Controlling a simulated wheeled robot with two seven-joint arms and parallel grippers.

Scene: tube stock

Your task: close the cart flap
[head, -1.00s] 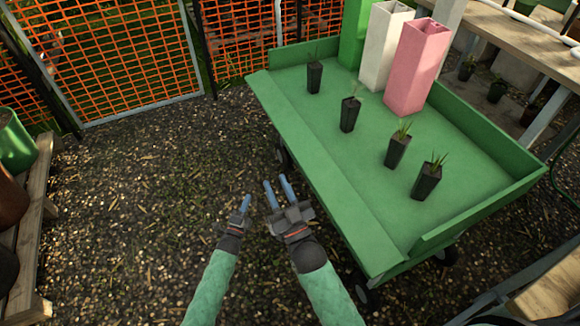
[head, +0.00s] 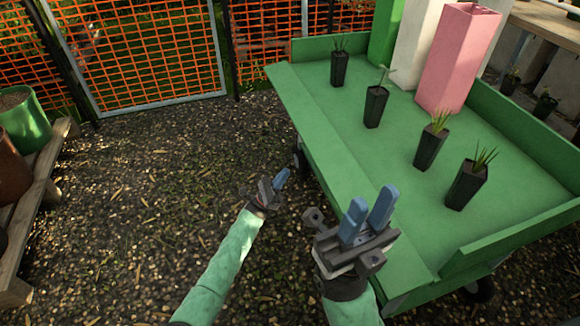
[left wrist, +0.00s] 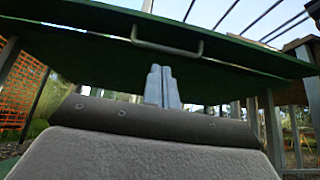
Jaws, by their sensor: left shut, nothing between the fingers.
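The green cart (head: 400,170) stands at the right. Its long near-left flap (head: 335,160) is folded down, sticking outward roughly level with the bed. My left gripper (head: 281,177) is shut and empty, just left of the flap's outer edge. In the left wrist view, its closed fingers (left wrist: 163,72) point up toward the dark green flap panel (left wrist: 80,50), which carries a grey bar handle (left wrist: 166,47). I cannot tell whether they touch. My right gripper (head: 368,212) is open and empty, and in the head view it covers part of the flap's near end.
Several black plant pots (head: 376,106) stand on the cart bed beside a pink tall planter (head: 457,60) and a white one (head: 420,45). An orange mesh fence (head: 140,60) is behind. A wooden bench (head: 40,190) with pots is at left. The gravel between is clear.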

